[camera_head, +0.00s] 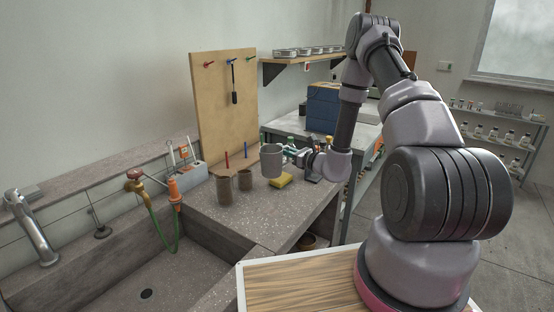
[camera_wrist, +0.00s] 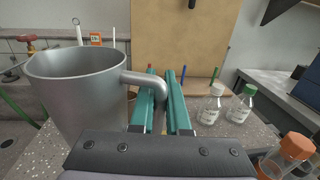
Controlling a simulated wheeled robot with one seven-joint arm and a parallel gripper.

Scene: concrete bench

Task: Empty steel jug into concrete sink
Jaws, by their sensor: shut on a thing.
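The steel jug (camera_head: 271,161) is a grey metal cup with a side handle, held upright, and it appears to be just above the bench. My gripper (camera_head: 297,153) is at its right side. In the wrist view the jug (camera_wrist: 82,95) fills the left, and my gripper's teal fingers (camera_wrist: 160,95) are shut on its handle. The inside bottom of the jug is hidden, so I cannot tell what it holds. The concrete sink (camera_head: 112,272) is at the lower left of the head view, with a dark drain in its floor.
Two brown cups (camera_head: 224,190) and a yellow sponge (camera_head: 281,180) are near the jug on the bench. A red-handled tap with green hose (camera_head: 165,215) and a steel faucet (camera_head: 33,230) stand behind the sink. Bottles (camera_wrist: 212,105) stand right of the fingers. A pegboard (camera_head: 222,95) rises behind.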

